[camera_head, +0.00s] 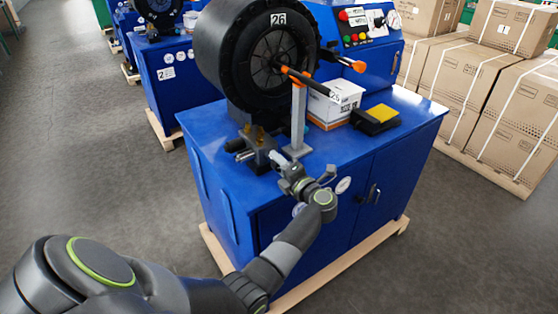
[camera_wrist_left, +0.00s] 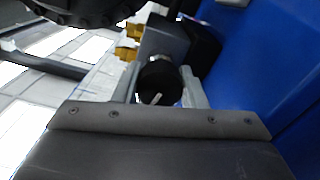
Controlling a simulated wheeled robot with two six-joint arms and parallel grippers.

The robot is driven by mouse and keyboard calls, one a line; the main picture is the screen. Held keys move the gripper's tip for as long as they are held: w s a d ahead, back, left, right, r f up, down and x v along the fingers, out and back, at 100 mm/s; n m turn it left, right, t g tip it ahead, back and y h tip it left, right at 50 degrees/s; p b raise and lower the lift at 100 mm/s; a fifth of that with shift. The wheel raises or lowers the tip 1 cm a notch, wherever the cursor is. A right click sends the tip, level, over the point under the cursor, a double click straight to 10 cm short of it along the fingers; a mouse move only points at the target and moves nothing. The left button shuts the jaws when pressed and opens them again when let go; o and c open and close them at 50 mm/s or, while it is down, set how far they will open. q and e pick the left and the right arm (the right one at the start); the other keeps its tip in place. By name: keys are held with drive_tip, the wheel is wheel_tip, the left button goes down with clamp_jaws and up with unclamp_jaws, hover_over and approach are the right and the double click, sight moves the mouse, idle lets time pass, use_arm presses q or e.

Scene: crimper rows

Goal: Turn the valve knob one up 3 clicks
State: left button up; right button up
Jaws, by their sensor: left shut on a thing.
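The valve knob (camera_wrist_left: 158,84) is round and black with a white pointer line on its face, seen in the left wrist view. It sits on a dark valve block (camera_head: 256,152) with brass fittings, near the left front corner of the blue crimper. My left gripper (camera_head: 276,159) reaches the block from the front. In the left wrist view its pale fingers stand on both sides of the knob and are shut on it. Part of the knob's lower edge is hidden by the gripper body. In the head view the gripper mostly hides the knob. My right gripper is not in view.
A grey post (camera_head: 298,120) with an orange top stands close to the right of the block. The big black crimper head (camera_head: 255,55) rises behind. A white box (camera_head: 338,100) and a black tray with a yellow pad (camera_head: 376,118) lie further right.

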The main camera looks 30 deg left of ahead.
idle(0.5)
use_arm(q)
drive_tip(key=o, duration=1)
drive_tip(key=shift+d, duration=0.1)
